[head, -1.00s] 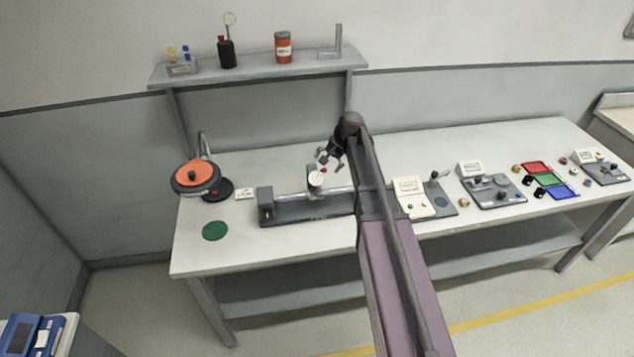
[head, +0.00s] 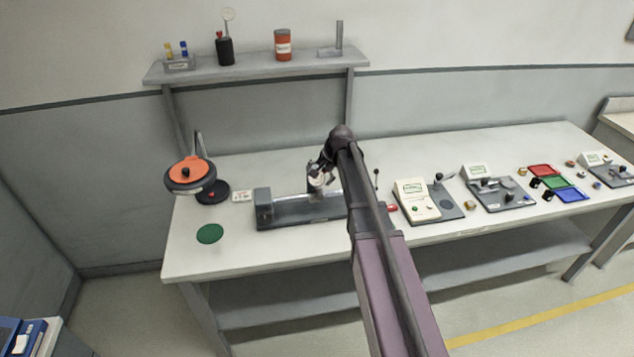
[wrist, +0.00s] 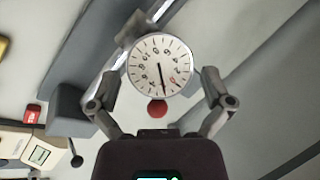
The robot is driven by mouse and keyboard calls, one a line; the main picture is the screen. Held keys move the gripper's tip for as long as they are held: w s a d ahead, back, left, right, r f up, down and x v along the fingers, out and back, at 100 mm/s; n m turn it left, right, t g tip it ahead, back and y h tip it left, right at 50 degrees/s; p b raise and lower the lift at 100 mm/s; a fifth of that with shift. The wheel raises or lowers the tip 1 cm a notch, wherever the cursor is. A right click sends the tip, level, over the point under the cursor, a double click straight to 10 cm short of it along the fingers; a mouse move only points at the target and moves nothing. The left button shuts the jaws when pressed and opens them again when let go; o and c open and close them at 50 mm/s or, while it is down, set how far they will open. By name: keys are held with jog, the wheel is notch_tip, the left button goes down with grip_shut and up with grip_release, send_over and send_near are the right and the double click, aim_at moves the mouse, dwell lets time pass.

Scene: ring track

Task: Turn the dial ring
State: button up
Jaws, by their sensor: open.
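The dial (wrist: 160,55) has a round white face with black numbers, a dark pointer and a silver ring round it. In the wrist view its pointer aims down and slightly right, near a red mark. A red ball (wrist: 157,109) sits just below the ring. My gripper (wrist: 158,82) is open, one finger on each side of the dial's lower part; I cannot tell whether either touches the ring. In the head view my gripper (head: 321,180) is at the dial on the grey rail fixture (head: 285,213), hiding most of the dial.
A lamp with an orange top (head: 190,171) and a green disc (head: 209,234) are at the table's left. Boxes with levers (head: 420,200) and coloured trays (head: 553,181) stand to the right. A shelf (head: 255,69) runs above the back.

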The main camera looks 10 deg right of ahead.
jog(key=shift+w+a+f, duration=0.1)
jog(key=shift+f, duration=0.2)
jog(key=c, duration=1)
jog(key=shift+o, duration=0.2)
jog(key=shift+m+b, duration=0.4)
jog(key=shift+m, duration=0.3)
jog(key=o, duration=1)
jog(key=shift+c, duration=0.2)
